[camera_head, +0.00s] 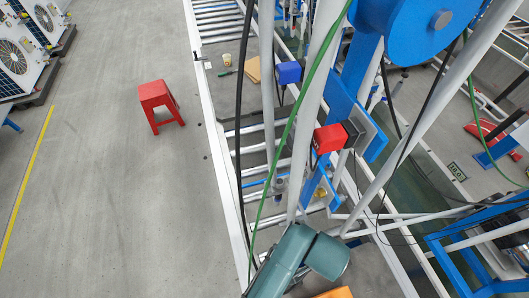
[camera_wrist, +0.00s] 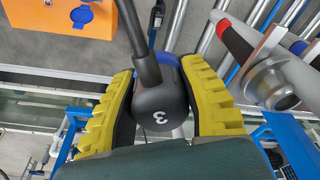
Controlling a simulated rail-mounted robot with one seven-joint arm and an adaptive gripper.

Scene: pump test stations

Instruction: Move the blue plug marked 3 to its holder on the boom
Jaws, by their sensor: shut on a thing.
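The plug marked 3 (camera_wrist: 158,100) is in the wrist view, with a dark grey rounded body, a white "3", a blue part behind it and a dark cable or handle running up. My gripper (camera_wrist: 160,68) is shut on it, with yellow ribbed pads pressed on both sides. A round metal socket-like part (camera_wrist: 277,86) sits to the right, apart from the plug; I cannot tell if it is the holder. The blue boom (camera_head: 345,85) stands in the head view. There my teal arm is at the bottom, and the gripper and plug are not visible.
A red box (camera_head: 328,139) and a blue box (camera_head: 289,73) are by the boom frame. White slanted posts (camera_head: 315,90) and a hanging green cable (camera_head: 300,95) stand close to my arm. A red stool (camera_head: 160,103) stands on open floor at left. An orange surface (camera_wrist: 70,18) is upper left in the wrist view.

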